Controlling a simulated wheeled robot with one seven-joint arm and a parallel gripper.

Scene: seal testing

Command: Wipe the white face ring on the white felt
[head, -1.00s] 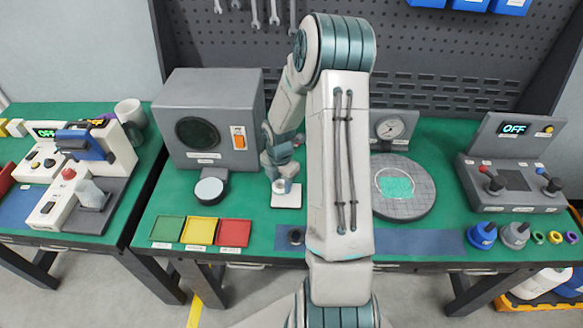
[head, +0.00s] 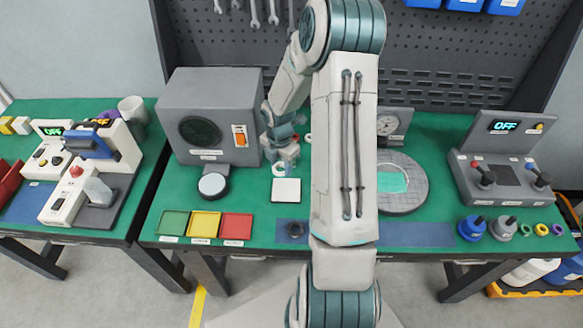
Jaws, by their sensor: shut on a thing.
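The white felt (head: 286,190) is a small white square pad on the green bench, left of my upper arm, and its face is bare. My gripper (head: 281,166) is just behind and above the felt's back edge, pointing down. It is shut on the white face ring (head: 279,170), which shows only as a small pale bit at the fingertips. The ring looks clear of the felt, though the exact gap is hard to tell.
Green (head: 173,223), yellow (head: 204,224) and red (head: 236,227) trays lie front left. A grey box instrument (head: 212,115) stands behind them. A round grey plate (head: 402,185) lies right of my arm. A dark ring (head: 295,230) sits on the blue mat in front.

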